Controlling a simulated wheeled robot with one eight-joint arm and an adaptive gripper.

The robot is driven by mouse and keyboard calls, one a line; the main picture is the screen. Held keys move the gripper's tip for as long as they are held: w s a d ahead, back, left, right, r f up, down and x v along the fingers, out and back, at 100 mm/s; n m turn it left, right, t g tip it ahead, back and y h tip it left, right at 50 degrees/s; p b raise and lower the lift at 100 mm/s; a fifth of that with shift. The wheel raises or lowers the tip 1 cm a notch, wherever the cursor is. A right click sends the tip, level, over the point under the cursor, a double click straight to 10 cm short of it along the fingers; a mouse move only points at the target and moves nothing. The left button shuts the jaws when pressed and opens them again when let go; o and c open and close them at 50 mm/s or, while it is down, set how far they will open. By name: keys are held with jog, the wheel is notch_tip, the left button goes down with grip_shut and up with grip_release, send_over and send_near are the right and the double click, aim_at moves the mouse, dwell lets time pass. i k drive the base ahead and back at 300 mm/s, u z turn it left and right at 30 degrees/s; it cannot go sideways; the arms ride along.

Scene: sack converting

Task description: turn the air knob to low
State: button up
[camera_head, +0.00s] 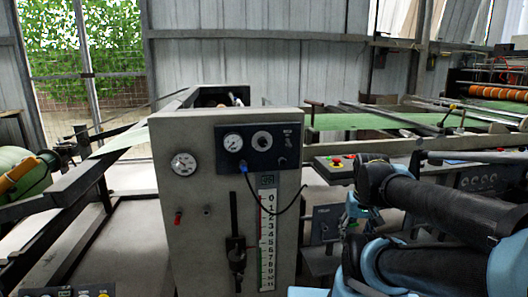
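A dark control panel (276,161) is set in the upper front of a grey machine cabinet (212,247) in the middle of the head view. On it is a round dial with a dark knob (262,140) in its centre, which looks like the air knob. Its setting and markings are too small to read. A white-faced pressure gauge (233,142) sits just left of the knob. My arm's black and light-blue links fill the lower right, apart from the panel in the picture. My gripper cannot be made out in this view.
A larger gauge (184,164) and a red switch (178,217) are on the cabinet's left. A button box (334,164) stands right of the cabinet.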

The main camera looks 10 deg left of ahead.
aim_at(262, 141)
jog(key=k, duration=1.65)
jog(key=z, duration=0.9)
jog(key=i, duration=1.2)
jog(key=u, duration=0.65)
